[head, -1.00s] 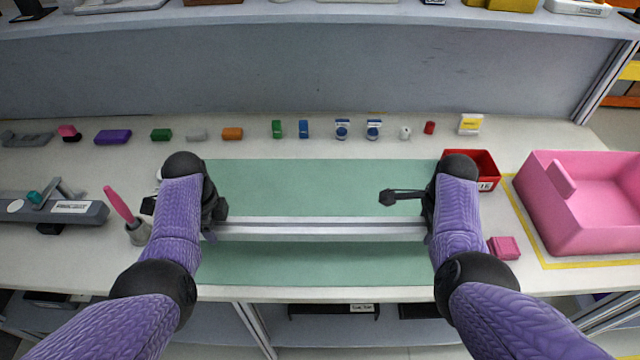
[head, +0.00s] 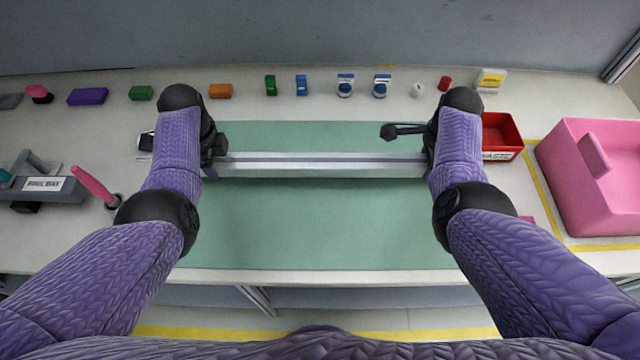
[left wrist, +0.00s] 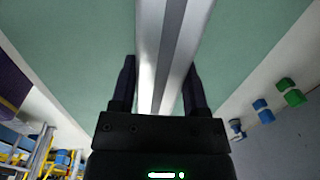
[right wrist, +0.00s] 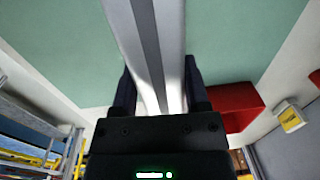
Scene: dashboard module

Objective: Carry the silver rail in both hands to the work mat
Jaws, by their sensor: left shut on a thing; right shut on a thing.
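The silver rail (head: 320,165) spans between my two hands over the green work mat (head: 310,225), lying left to right across its upper half. Whether it touches the mat or hangs just above it, I cannot tell. My left gripper (head: 212,160) is shut on the rail's left end; in the left wrist view the fingers (left wrist: 158,85) sit on both sides of the rail (left wrist: 172,40). My right gripper (head: 430,158) is shut on its right end; in the right wrist view the fingers (right wrist: 158,85) flank the rail (right wrist: 150,40). My forearms hide the rail's ends.
A black-handled tool (head: 400,131) shows beside my right gripper. A red bin (head: 503,138) and a pink tub (head: 595,185) stand at the right. Small coloured blocks line the back. A grey fixture (head: 45,188) and a pink-handled tool (head: 92,184) are at the left. The mat's front is clear.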

